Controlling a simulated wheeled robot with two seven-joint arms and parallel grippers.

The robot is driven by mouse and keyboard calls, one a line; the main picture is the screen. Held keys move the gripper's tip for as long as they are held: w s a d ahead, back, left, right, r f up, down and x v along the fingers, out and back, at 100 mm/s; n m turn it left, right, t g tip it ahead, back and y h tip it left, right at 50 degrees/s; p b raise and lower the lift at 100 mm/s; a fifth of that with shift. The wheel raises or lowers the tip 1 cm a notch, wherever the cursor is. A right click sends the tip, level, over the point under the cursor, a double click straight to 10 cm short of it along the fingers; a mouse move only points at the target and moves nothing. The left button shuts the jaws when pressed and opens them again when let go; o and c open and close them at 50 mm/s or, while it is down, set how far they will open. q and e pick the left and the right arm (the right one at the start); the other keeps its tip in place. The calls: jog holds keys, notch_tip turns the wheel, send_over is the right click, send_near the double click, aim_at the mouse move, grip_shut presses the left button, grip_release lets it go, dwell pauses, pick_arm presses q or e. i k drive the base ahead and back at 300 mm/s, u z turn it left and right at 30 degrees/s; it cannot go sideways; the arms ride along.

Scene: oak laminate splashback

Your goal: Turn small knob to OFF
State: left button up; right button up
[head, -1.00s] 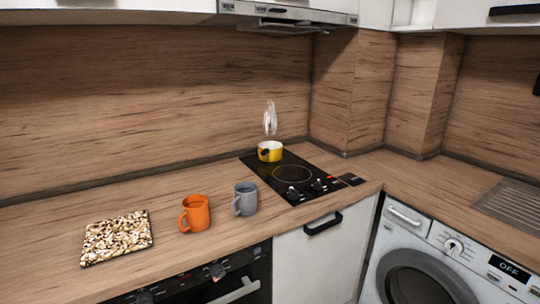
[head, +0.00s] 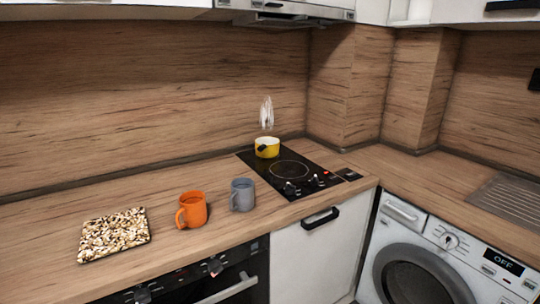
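The black cooktop (head: 262,169) is set into the counter in the head view. Two knobs sit near its front edge, a left knob (head: 290,187) and a right knob (head: 315,181). I cannot tell from their size which is the small one, and their markings are too small to read. A small red light (head: 326,172) glows near the right knob. A yellow pot (head: 267,148) stands on the back burner with white steam (head: 266,113) above it. The front burner ring (head: 290,170) is empty. Neither gripper is in view.
A grey mug (head: 242,195), an orange mug (head: 192,209) and a speckled board (head: 114,234) stand left of the cooktop. An oven (head: 190,284) is below the counter. A washing machine (head: 440,258) showing OFF is at right. The right-hand counter is mostly clear.

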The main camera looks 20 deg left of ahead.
aim_at(315, 181)
jog(key=u, duration=0.05)
jog(key=k, duration=0.5)
jog(key=z, duration=1)
jog(key=i, duration=1.55)
jog(key=u, duration=0.8)
jog(key=i, duration=0.55)
jog(key=u, duration=0.6)
